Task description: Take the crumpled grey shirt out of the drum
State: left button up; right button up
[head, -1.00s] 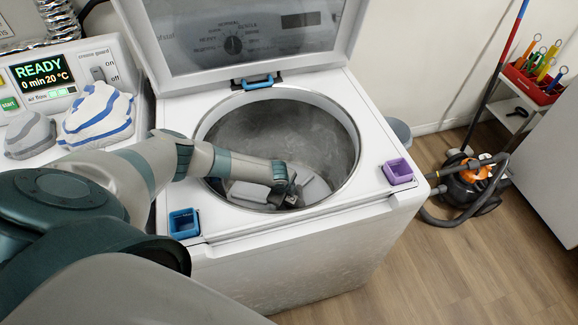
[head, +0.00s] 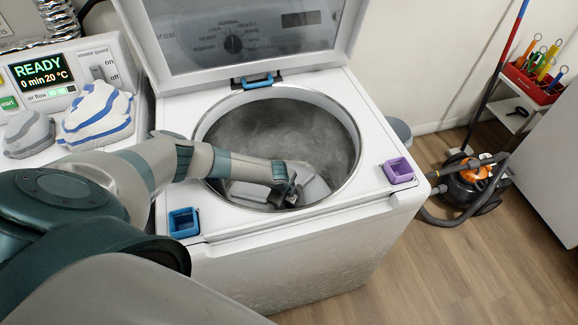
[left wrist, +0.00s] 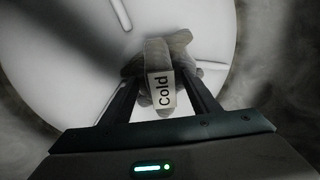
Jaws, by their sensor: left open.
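The drum (head: 310,130) of the open top-loading washer is hazy inside, with a pale floor. My left arm reaches down into it, and my left gripper (head: 288,190) is low near the front of the drum. In the left wrist view, a small crumpled grey shirt (left wrist: 165,52) lies on the drum floor (left wrist: 75,55). A tag reading "cold" (left wrist: 161,90) shows at its near side. My left gripper (left wrist: 163,80) is open, with its fingers on either side of the shirt and tag. Contact cannot be told. My right gripper is not in view.
The raised lid (head: 250,40) stands behind the drum. A blue cup (head: 184,223) and a purple cup (head: 398,171) sit on the washer's front corners. A grey folded cloth (head: 28,134) and a blue-striped cloth (head: 98,112) lie at left. A vacuum (head: 470,180) stands on the floor.

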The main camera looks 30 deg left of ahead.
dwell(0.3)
pick_arm(q)
jog(key=c, duration=1.3)
jog(key=shift+r, duration=5.25)
